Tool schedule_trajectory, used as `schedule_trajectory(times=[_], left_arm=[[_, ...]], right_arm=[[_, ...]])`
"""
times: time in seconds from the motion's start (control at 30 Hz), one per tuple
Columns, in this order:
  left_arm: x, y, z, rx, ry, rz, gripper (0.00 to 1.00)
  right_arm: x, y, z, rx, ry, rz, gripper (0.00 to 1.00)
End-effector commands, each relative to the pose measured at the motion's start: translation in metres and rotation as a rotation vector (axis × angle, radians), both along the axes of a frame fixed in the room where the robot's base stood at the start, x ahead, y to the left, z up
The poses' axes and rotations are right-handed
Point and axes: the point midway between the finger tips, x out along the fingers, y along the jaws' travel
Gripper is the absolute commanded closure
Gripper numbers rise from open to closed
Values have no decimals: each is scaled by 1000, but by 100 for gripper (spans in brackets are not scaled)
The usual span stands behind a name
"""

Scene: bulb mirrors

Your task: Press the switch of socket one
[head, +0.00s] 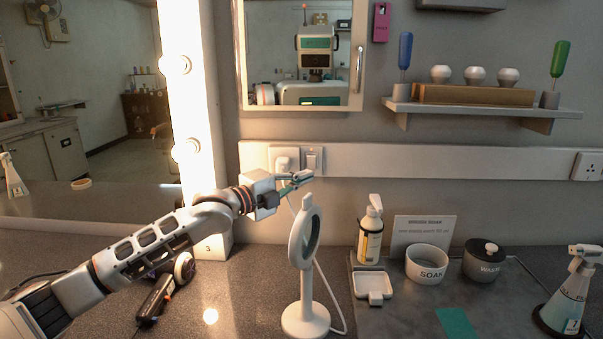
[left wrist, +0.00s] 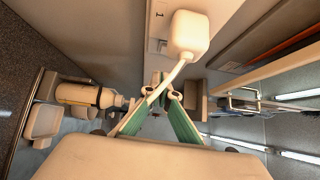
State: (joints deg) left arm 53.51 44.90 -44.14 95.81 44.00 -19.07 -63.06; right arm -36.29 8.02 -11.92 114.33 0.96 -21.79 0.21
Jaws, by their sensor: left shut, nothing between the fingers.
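In the head view a white wall socket with a plug (head: 286,161) in it sits on the pale wall strip. A switch (head: 315,158) is just right of the plug. My left gripper (head: 306,176) is shut and empty, its green fingers just below the switch; I cannot tell whether they touch the wall plate. In the left wrist view the fingertips of my left gripper (left wrist: 161,78) meet, and the white plug (left wrist: 191,36) with its cable is near them. The switch is hard to make out there. My right gripper is not in view.
A round mirror on a stand (head: 305,318) stands below my left gripper, with a cable beside it. A soap bottle (head: 369,235), soap bowl (head: 427,266) and lidded pot (head: 483,262) are to the right. Another socket (head: 587,166) is at the far right. A shelf (head: 480,108) projects above.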

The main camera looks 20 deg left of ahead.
Motion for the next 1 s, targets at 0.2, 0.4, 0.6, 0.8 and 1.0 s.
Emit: schedule_trajectory(times=[0.2,0.4,0.6,0.8,1.0], left_arm=[[-45,25,-8,3,2,-1,100],[-73,41,-11,1,1,-1,100],[-85,47,-12,-1,0,-2,100],[-87,48,-12,-3,-1,-3,100],[-87,48,-11,-2,-1,-3,100]], right_arm=[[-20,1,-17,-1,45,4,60],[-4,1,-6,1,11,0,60],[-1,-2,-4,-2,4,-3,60],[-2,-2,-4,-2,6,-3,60],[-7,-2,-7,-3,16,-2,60]])
